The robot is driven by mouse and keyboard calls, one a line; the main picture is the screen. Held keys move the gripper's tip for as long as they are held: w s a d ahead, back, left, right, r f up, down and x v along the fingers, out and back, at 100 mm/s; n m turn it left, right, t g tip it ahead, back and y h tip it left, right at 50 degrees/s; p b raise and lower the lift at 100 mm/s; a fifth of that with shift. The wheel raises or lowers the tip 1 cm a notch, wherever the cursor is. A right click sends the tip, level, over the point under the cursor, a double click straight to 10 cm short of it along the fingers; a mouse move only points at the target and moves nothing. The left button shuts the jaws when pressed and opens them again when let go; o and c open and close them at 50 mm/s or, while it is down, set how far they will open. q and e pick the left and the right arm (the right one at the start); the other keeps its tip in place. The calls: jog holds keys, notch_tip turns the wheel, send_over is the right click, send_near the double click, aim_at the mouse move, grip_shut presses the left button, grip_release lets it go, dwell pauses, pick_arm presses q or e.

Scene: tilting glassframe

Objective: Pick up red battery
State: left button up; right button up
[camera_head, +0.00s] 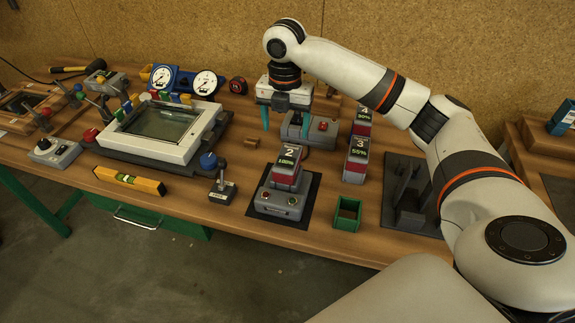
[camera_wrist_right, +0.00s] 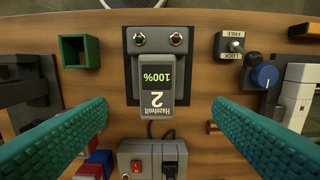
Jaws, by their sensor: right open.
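A red and grey battery (camera_head: 286,174) labelled "2" and "100%" sits upright on a grey dock (camera_head: 279,203) with two buttons. In the wrist view its dark label (camera_wrist_right: 157,88) reads upside down, between my two fingers. More red batteries, labelled "3" and "55%" (camera_head: 356,164) and "4" (camera_head: 362,120), stand to the right of it. My right gripper (camera_head: 285,133) is open and empty above the bench, behind and above battery 2. Its teal fingers also show in the wrist view (camera_wrist_right: 160,105), apart from the battery. My left gripper is out of view.
A green open box (camera_head: 347,214) stands right of the dock. A grey unit with a red button (camera_head: 323,126) stands behind battery 2.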

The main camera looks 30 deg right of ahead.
jog(key=p, duration=0.1)
send_over(288, 158)
jog(key=f, duration=0.6)
jog(key=shift+w+a+f, duration=0.1)
jog(key=shift+w+a, duration=0.1)
jog(key=shift+a, duration=0.05)
jog(key=f, duration=0.1)
jog(key=f+p, duration=0.1)
jog(key=f, duration=0.1)
jog(key=f+p, duration=0.1)
jog(key=shift+s+d+f, duration=0.15)
jog(key=shift+d+f, duration=0.15)
jog(key=shift+f, duration=0.45)
jog(key=shift+f+p, duration=0.25)
jog(key=shift+p, duration=0.1)
jog(key=c, duration=1.1)
